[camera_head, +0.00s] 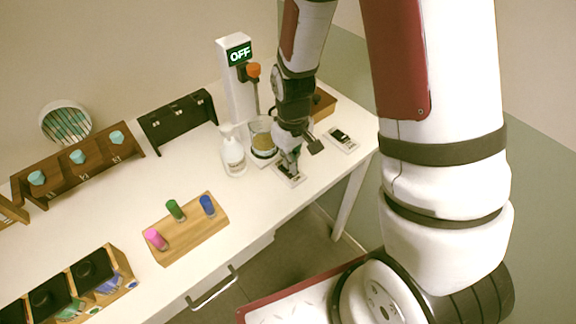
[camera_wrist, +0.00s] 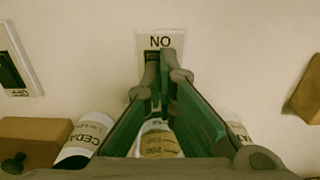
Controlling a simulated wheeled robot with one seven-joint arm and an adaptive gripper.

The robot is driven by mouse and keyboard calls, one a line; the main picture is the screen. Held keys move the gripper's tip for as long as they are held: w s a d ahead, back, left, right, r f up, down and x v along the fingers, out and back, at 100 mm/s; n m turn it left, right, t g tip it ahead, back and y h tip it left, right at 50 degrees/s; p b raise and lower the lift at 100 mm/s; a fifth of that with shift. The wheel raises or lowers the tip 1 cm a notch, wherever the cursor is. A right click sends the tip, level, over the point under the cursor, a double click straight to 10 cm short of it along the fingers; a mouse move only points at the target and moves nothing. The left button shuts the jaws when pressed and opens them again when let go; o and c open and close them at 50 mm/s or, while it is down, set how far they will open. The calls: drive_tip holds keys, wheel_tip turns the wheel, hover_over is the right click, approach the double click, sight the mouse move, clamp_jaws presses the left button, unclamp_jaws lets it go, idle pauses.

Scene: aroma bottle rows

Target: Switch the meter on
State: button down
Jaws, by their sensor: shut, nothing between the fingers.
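The meter (camera_head: 238,85) is a white post at the back of the table; its green display (camera_head: 239,54) reads OFF. A white plate (camera_wrist: 160,42) lies on the table, its lettering reading "NO" in the wrist view, like ON turned around. In the head view this plate (camera_head: 289,174) is under my gripper (camera_head: 291,163). In the wrist view my gripper (camera_wrist: 163,75) is shut and empty, fingertips over the plate's dark part, which they mostly hide. I cannot tell whether they touch it. A second plate (camera_head: 341,139) lies to the right in the head view.
A beaker (camera_head: 262,140) and a white bottle (camera_head: 233,156) stand close to my gripper. A wooden block (camera_head: 188,232) with pink, green and blue vials is at the front. Racks (camera_head: 80,165) line the back.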

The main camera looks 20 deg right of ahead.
drive_tip(key=shift+f, duration=0.6)
idle(0.3)
drive_tip(key=shift+r+p, duration=1.55)
drive_tip(key=shift+r, duration=2)
